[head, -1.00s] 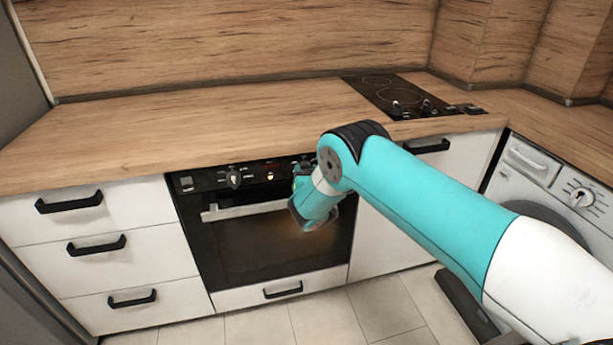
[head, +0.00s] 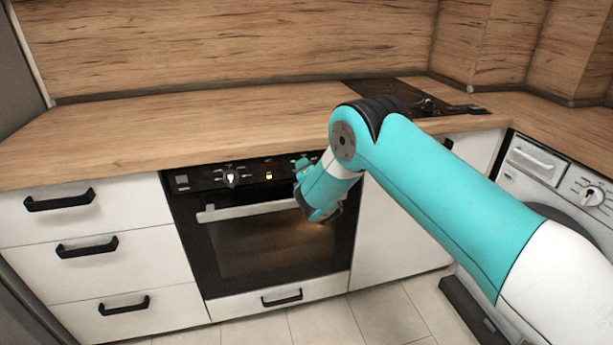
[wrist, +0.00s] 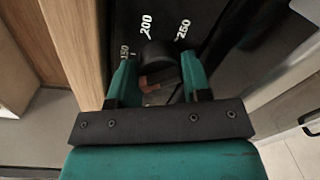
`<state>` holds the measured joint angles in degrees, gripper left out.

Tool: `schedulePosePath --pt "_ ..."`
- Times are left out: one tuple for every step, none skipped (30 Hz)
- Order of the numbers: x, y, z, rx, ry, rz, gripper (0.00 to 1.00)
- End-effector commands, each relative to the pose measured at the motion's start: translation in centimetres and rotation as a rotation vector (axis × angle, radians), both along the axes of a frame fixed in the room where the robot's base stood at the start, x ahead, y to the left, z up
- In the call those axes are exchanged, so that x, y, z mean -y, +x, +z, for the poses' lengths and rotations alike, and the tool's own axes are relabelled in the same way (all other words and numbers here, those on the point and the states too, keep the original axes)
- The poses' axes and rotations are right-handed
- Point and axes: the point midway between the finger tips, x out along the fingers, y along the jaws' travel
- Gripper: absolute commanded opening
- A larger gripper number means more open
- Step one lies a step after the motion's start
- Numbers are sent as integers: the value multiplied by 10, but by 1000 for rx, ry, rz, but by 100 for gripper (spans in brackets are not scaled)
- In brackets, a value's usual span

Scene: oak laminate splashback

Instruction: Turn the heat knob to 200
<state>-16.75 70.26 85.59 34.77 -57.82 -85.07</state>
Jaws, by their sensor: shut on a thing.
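The heat knob (wrist: 158,58) is black and sits on the oven's dark control panel, with white marks 150, 200 and 250 around it in the wrist view. The 200 mark stands just above the knob, slightly left. My gripper (wrist: 158,72) is shut on the knob, with one teal finger on each side. A reddish-brown patch shows on the knob between the fingers; I cannot tell where its pointer stands. In the head view my gripper (head: 304,172) is at the right part of the panel and the held knob is hidden.
The oven door handle (head: 248,211) runs below the panel. The wooden countertop (head: 170,125) overhangs the panel. A black hob (head: 400,95) lies at the back right.

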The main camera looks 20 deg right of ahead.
Motion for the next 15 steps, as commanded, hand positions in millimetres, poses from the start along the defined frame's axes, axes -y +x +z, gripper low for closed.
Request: schedulePosePath --pt "0 0 -2 0 45 1 21" --pt "0 0 -2 1 75 0 21" --pt "0 0 -2 2 112 0 21" --pt "0 0 -2 2 140 0 21" --pt "0 0 -2 2 168 0 21" --pt "1 0 -2 1 207 0 21" --pt "1 0 -2 1 235 0 21" --pt "1 0 -2 2 263 -1 21" --pt "1 0 -2 2 301 -1 21" --pt "1 0 -2 2 330 -1 21" --pt "1 0 -2 2 360 0 21" --pt "1 0 -2 3 397 0 21" --pt "1 0 -2 3 426 0 21" --pt "1 0 -2 2 454 0 21" --pt "1 0 -3 2 492 0 21"
